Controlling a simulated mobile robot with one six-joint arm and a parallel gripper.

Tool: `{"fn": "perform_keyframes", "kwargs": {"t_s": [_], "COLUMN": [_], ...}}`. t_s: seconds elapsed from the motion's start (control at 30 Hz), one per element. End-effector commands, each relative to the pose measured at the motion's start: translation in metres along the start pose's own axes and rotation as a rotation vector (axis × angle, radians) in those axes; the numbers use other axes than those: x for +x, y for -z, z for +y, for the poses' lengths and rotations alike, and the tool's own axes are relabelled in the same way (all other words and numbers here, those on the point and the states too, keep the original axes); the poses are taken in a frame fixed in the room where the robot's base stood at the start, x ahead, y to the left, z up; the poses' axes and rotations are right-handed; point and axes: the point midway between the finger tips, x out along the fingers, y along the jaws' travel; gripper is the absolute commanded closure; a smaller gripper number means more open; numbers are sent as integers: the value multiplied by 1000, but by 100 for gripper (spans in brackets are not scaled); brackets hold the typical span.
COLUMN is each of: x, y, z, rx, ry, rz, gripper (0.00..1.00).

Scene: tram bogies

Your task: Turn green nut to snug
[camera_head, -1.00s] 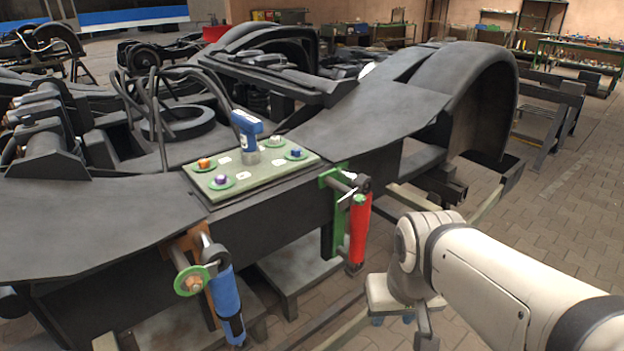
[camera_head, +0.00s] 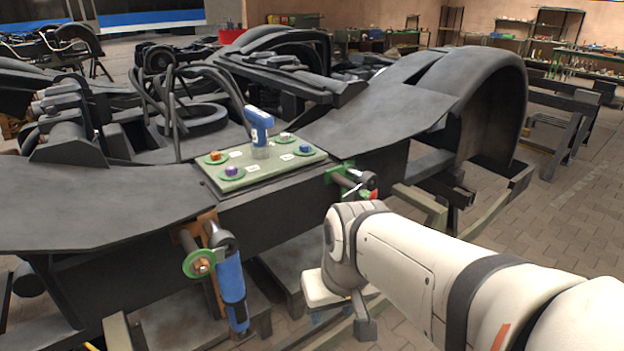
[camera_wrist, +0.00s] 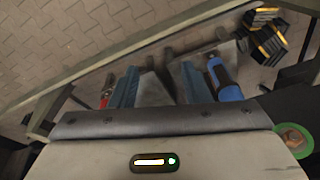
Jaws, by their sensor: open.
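My gripper (camera_wrist: 158,80) is open and empty, its two blue fingers apart in the wrist view. In the head view my arm's end hangs right of the blue damper (camera_head: 232,285) and hides most of the red damper (camera_head: 374,195). A small green part (camera_head: 363,193) shows beside the red damper's top on the green bracket (camera_head: 340,172); I cannot tell whether it is the green nut. A green disc (camera_head: 192,263) with a coppery centre sits at the blue damper's top. The green disc also shows at the wrist view's right edge (camera_wrist: 306,131), well apart from the fingers.
A pale green plate (camera_head: 255,183) on the dark bogie frame carries orange, purple, white and blue nuts on green discs. A blue tool (camera_head: 259,125) stands upright on it. In the wrist view, black-and-yellow items (camera_wrist: 264,35) lie on the floor.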

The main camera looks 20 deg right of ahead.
Motion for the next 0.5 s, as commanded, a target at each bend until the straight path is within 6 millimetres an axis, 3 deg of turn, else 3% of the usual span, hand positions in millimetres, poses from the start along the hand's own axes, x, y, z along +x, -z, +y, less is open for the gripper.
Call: {"fn": "perform_keyframes", "kwargs": {"t_s": [0.03,0.2,0.37,0.5], "x": [16,49,64,67], "y": [2,29,70,109], "z": [10,13,26,54], "rx": [14,51,56,40], "ry": [28,204,380,487], "rz": [3,67,231,447], "gripper": [57,57,57,57]}}
